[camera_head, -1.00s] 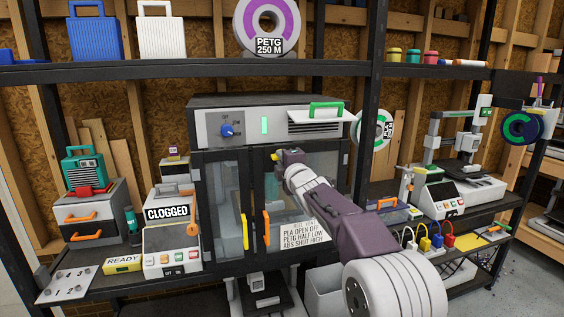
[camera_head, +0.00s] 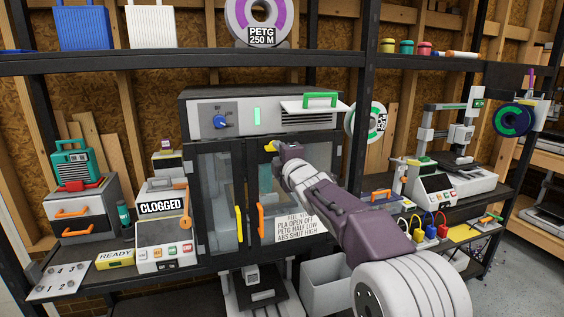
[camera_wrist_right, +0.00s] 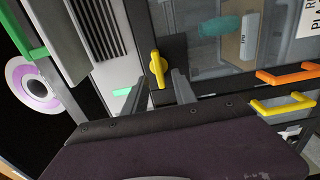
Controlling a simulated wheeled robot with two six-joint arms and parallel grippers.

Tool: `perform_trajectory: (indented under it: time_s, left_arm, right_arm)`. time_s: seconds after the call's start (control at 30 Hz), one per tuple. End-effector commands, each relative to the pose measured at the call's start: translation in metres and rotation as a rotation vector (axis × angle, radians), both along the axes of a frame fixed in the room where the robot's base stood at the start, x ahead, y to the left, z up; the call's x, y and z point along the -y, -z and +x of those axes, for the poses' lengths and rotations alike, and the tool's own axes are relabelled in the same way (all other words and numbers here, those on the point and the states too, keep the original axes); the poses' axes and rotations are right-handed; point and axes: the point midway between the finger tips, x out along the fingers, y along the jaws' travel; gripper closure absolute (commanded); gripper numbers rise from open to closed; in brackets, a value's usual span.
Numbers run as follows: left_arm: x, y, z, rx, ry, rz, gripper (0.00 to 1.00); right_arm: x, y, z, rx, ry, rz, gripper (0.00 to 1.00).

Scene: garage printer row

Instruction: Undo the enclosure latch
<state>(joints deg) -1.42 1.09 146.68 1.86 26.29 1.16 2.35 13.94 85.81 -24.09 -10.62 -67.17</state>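The enclosure (camera_head: 265,105) is a dark cabinet with two glazed doors and a grey top panel. Its small yellow latch (camera_head: 268,147) sits at the top of the door seam, partly hidden by my right gripper in the head view. In the right wrist view the yellow latch (camera_wrist_right: 157,68) is a bar on a round hub. My right gripper (camera_wrist_right: 160,88) is open, its two fingers apart on either side of the latch's near end. I cannot tell whether they touch it. The right gripper (camera_head: 280,158) also shows in the head view. My left gripper is not in view.
A yellow handle (camera_head: 239,224) and an orange handle (camera_head: 261,223) hang on the doors below. A blue knob (camera_head: 220,122) and a green-handled vent (camera_head: 312,103) are on the top panel. A shelf (camera_head: 160,66) runs above.

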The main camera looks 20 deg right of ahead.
Motion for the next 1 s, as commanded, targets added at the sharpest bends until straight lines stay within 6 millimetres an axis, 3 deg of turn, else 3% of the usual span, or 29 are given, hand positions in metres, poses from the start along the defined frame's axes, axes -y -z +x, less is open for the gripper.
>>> perform_trajectory:
  time_s: [0.1, 0.27, 0.67, 0.77, 0.87, 0.9, 1.0]
  left_arm:
    - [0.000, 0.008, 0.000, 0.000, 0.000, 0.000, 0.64]
    - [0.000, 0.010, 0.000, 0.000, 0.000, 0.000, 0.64]
    - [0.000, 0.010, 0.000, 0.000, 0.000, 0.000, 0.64]
    - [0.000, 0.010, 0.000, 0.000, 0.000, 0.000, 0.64]
    - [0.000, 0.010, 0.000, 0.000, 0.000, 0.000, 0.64]
    - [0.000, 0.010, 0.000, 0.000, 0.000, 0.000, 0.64]
    - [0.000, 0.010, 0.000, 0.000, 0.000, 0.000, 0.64]
  right_arm:
    - [0.001, 0.001, -0.027, 0.002, 0.000, 0.000, 0.67]
    - [0.002, 0.001, -0.050, 0.000, 0.000, 0.000, 0.67]
    - [-0.004, 0.000, -0.056, 0.001, -0.010, 0.000, 0.67]
    - [-0.012, 0.040, -0.060, -0.084, -0.022, 0.021, 0.67]
    - [-0.013, 0.121, -0.077, -0.283, 0.012, 0.134, 0.67]
    - [-0.013, 0.158, -0.090, -0.379, 0.045, 0.211, 0.67]
    - [-0.011, 0.242, -0.133, -0.612, 0.161, 0.420, 0.67]
